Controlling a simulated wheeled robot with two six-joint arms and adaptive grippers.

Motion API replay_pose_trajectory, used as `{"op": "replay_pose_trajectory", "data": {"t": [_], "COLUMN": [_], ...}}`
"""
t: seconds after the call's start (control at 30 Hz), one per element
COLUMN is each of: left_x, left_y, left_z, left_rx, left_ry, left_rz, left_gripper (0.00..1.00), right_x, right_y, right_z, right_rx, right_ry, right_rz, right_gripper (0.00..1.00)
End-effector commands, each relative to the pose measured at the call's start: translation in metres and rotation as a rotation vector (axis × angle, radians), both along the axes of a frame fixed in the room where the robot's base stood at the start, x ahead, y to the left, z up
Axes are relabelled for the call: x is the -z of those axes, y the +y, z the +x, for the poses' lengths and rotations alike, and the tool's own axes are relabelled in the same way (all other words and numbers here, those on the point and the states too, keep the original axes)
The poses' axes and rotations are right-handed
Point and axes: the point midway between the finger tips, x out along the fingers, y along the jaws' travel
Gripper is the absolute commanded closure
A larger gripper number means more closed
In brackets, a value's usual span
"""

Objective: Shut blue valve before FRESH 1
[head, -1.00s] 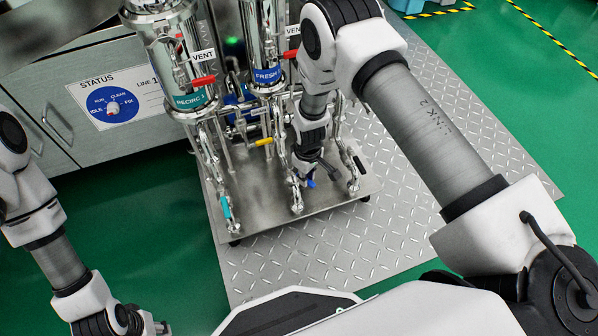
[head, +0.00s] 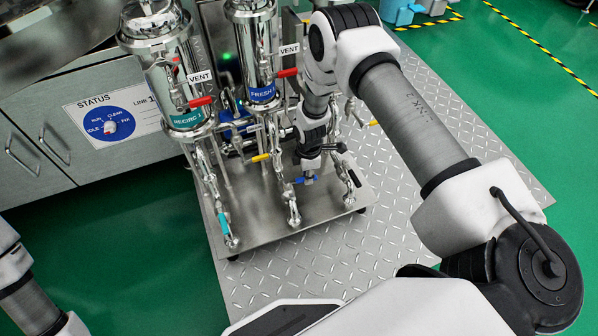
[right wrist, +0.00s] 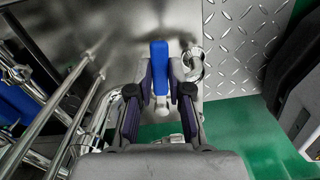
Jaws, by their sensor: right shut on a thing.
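The FRESH 1 vessel (head: 250,50) is a shiny metal cylinder with a blue label, standing on the steel skid. Below it, the blue valve handle (head: 299,181) sits low on a metal pipe, and it appears to lie sideways across that pipe. My right gripper (head: 308,177) reaches down from above and is shut on the blue handle. In the right wrist view the blue handle (right wrist: 160,56) stands between the two fingers, its far end sticking out past the tips. The gripper partly hides the valve body. My left gripper is out of view.
The RECIRC 1 vessel (head: 172,70) stands to the left, with a teal handle (head: 223,222) low on its pipe. A yellow handle (head: 261,158) and red vent handles (head: 201,102) are close by. A cabinet with a status dial (head: 109,127) is at left. Open floor lies in front.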

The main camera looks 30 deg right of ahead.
Motion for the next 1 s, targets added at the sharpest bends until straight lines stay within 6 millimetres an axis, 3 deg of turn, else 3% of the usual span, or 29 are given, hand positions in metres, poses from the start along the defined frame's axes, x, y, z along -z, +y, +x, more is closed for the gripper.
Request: {"op": "replay_pose_trajectory", "data": {"t": [0.3,0.87,0.9,0.93,1.0], "left_x": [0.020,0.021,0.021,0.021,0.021], "left_y": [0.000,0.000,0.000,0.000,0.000], "left_z": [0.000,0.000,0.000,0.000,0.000], "left_rx": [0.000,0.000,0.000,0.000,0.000], "left_ry": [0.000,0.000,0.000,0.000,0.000], "left_rz": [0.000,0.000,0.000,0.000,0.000], "left_gripper": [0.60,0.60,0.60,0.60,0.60], "right_x": [0.003,0.000,0.000,0.000,0.000], "right_y": [-0.009,-0.010,-0.010,-0.010,-0.010], "right_z": [0.005,0.007,0.007,0.007,0.007], "right_rx": [-0.135,-0.169,-0.169,-0.169,-0.168], "right_ry": [0.000,-0.001,-0.002,-0.002,-0.001], "right_rz": [0.000,0.000,-0.001,-0.001,0.000], "right_gripper": [1.00,1.00,0.71,0.60,0.56]}}
